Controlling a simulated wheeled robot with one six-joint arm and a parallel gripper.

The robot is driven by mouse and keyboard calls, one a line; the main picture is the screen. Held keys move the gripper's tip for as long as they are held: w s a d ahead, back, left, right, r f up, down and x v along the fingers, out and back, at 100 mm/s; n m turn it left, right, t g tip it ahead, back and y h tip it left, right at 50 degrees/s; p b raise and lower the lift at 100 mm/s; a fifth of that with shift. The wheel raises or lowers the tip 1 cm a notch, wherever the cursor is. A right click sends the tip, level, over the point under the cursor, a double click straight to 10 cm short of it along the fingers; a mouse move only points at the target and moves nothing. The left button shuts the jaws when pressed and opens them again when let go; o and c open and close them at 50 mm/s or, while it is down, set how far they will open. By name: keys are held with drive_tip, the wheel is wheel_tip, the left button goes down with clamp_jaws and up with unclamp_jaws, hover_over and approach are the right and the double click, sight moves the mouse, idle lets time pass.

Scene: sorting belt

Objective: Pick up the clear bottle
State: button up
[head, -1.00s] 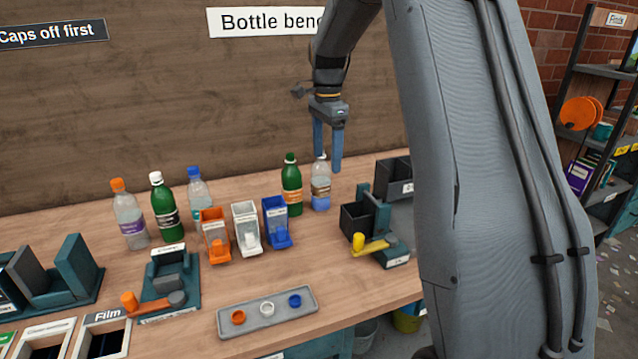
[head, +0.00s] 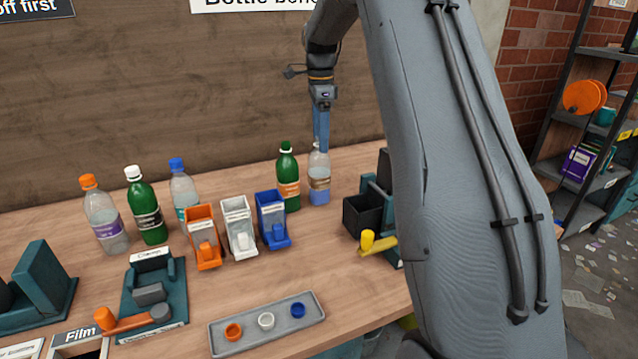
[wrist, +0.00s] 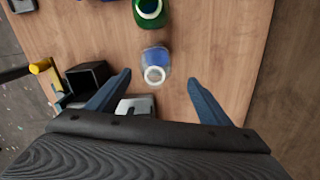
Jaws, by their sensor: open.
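My gripper (head: 321,150) points down at the bottle's top. In the wrist view my gripper (wrist: 160,78) is open, with the bottle's top between and slightly beyond the fingertips, and no visible contact. The fingers partly hide the bottle's neck in the head view.
Clear bottles with orange (head: 105,220) and blue (head: 183,192) caps flank a white-capped green bottle (head: 147,208) at left. Orange (head: 204,240), white (head: 238,230) and blue (head: 272,220) dispensers stand in front. A dark bin (head: 362,216) and yellow-handled fixture (head: 376,243) are at right.

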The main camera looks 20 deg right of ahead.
sight(320, 156)
drive_tip(key=shift+s+a+f, duration=0.1)
drive_tip(key=shift+a+f, duration=0.1)
drive_tip(key=shift+f, duration=0.65)
drive_tip(key=shift+s+a+f+p, duration=0.15)
drive_tip(key=shift+f+p, duration=0.45)
drive_tip(key=shift+f, duration=0.65)
drive_tip(key=shift+s+d+f+p, duration=0.15)
drive_tip(key=shift+f+p, duration=0.45)
drive_tip(key=shift+f, duration=0.65)
drive_tip(key=shift+a, duration=0.1)
drive_tip(key=shift+c, duration=0.2)
drive_tip(key=c, duration=1.5)
drive_tip(key=shift+r, duration=0.1)
